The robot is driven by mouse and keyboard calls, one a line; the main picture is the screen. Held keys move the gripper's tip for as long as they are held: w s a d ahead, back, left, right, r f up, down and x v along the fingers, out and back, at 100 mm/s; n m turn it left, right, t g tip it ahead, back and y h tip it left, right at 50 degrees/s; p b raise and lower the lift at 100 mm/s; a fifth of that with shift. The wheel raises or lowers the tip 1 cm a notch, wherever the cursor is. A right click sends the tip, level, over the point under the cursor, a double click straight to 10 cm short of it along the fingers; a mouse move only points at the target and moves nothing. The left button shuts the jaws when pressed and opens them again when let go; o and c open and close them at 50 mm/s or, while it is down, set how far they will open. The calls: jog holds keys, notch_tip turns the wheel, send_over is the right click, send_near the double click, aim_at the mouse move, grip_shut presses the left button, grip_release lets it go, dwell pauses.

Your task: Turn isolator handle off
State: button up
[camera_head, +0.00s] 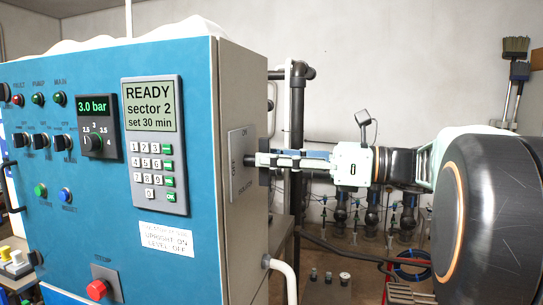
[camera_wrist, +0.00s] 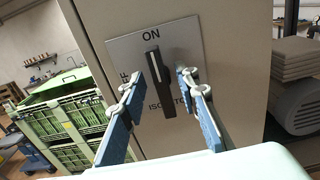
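The isolator handle (camera_wrist: 155,68) is a black lever with a white line on a grey plate (camera_wrist: 126,48). In the wrist view it stands nearly upright, its top toward the word ON; the OFF lettering is at the left. The plate (camera_head: 236,150) also shows on the right side of the blue cabinet in the head view. My gripper (camera_wrist: 165,78) is open, with one finger on each side of the handle. I cannot tell whether either finger touches it.
The cabinet's blue front (camera_head: 80,170) carries a keypad panel (camera_head: 155,145), knobs, a red button (camera_head: 98,289) and a label reading upright on, level off (camera_head: 167,238). A dark vertical pipe (camera_head: 297,110) stands behind my gripper. Green crates (camera_wrist: 62,115) are left in the wrist view.

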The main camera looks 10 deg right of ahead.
jog(key=shift+w+a, duration=0.15)
jog(key=shift+a, duration=0.1)
grip_shut()
